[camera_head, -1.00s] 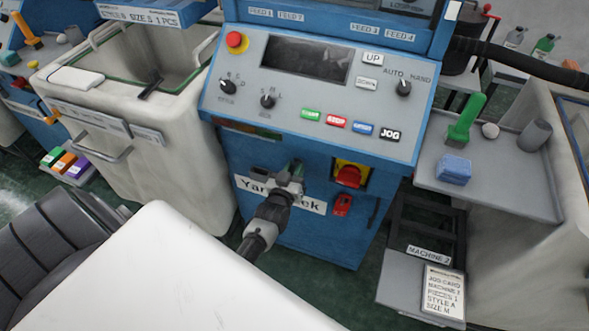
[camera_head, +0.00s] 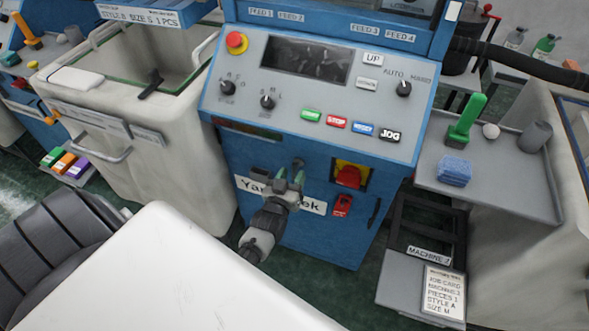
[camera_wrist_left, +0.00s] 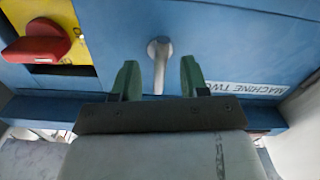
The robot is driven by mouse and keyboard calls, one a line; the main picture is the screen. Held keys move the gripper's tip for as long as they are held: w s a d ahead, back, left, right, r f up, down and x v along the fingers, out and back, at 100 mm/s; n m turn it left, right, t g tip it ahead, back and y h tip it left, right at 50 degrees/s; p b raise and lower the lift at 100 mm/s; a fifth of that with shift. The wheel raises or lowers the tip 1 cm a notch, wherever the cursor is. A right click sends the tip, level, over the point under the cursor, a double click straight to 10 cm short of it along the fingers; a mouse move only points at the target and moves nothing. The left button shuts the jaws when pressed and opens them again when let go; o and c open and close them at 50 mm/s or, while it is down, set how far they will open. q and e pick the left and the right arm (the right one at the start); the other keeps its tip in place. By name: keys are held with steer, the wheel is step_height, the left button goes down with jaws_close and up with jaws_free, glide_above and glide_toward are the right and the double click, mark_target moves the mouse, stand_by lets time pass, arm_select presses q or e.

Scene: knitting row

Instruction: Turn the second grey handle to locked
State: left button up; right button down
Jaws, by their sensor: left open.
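A grey handle (camera_wrist_left: 160,66) is on the blue front panel of the middle machine in the left wrist view. Its round hub is at the top and its lever points down the picture, between my fingers. My left gripper (camera_wrist_left: 161,82) is open, with one green fingertip on each side of the lever and gaps to both. The handle cannot be made out there. My right gripper is not in view.
A red rotary switch on a yellow plate (camera_head: 350,175) is just right of my left gripper, with a red padlock-like piece (camera_head: 342,206) below. The control panel (camera_head: 300,95) juts out above. A white bin (camera_head: 185,175) stands left, a grey tray (camera_head: 500,190) right.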

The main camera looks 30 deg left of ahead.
arm_select(q)
steer(key=v, duration=0.8)
steer(key=shift+s, duration=0.2)
steer(key=shift+d, duration=0.1)
steer(key=s+d+f+m+g+h, duration=0.1)
steer(key=s+d+f+g, duration=0.2)
steer(key=f, duration=0.5)
steer(key=s+d+f+m+g+h, duration=0.2)
steer(key=s+f, duration=0.3)
steer(key=f, duration=0.2)
steer(key=s+d+f+m+g+h, duration=0.1)
steer(key=s+d+f+g, duration=0.15)
steer(key=f, duration=0.55)
steer(key=s+f+m+g, duration=0.1)
steer(key=s+f+g, duration=0.2)
steer(key=s, duration=0.5)
steer(key=s+f+m+g, duration=0.1)
steer(key=s+f+g, duration=0.2)
steer(key=s, duration=0.5)
steer(key=s+a+f+m+g, duration=0.1)
steer(key=s+f+g, duration=0.2)
steer(key=s+f, duration=0.2)
steer(key=s, duration=0.3)
steer(key=shift+f, duration=0.35)
